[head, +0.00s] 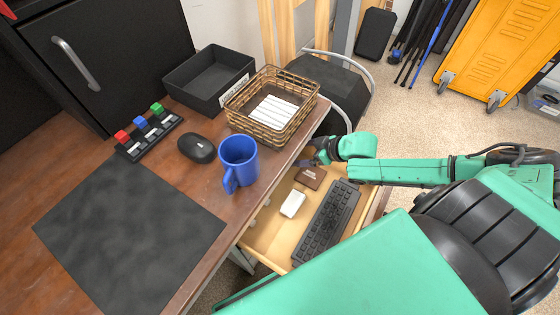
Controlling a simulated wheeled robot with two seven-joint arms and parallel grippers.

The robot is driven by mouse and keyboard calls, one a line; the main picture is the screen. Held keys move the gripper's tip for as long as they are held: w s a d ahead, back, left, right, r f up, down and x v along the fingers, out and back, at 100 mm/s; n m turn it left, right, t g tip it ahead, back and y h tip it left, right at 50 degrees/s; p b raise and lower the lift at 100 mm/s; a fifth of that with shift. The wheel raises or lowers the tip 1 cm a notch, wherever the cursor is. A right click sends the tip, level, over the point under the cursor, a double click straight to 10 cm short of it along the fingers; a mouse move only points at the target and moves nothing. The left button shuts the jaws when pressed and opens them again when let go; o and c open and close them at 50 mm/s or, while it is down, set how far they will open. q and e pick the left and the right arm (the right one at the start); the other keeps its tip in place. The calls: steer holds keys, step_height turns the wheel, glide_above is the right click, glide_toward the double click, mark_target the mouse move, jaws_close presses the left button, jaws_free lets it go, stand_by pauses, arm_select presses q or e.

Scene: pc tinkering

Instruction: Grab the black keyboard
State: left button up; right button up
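The black keyboard (327,222) lies lengthwise in the open wooden drawer (262,240) below the desk's edge. Its near end is close to the drawer's front-left side, beside my green body part. My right gripper (316,158) is at the drawer's far end, beyond the keyboard and apart from it, near a small brown box. Its dark fingers are small and partly hidden by the wrist, so I cannot tell whether they are open. My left gripper is not in view.
The drawer also holds a white object (292,204) and the brown box (310,176).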

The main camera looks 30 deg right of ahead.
steer(key=b+x, duration=0.1)
steer(key=x, duration=0.4)
steer(key=shift+w+b, duration=0.1)
steer(key=shift+b, duration=0.2)
steer(key=b+x, duration=0.1)
steer(key=x, duration=0.4)
steer(key=shift+a+f+b, duration=0.1)
steer(key=shift+a+b, duration=0.1)
steer(key=shift+b, duration=0.2)
steer(key=shift+f, duration=0.15)
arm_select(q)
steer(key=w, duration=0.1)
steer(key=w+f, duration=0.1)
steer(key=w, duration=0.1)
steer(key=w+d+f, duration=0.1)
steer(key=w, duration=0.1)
arm_select(e)
steer(key=shift+c, duration=0.3)
steer(key=c, duration=1)
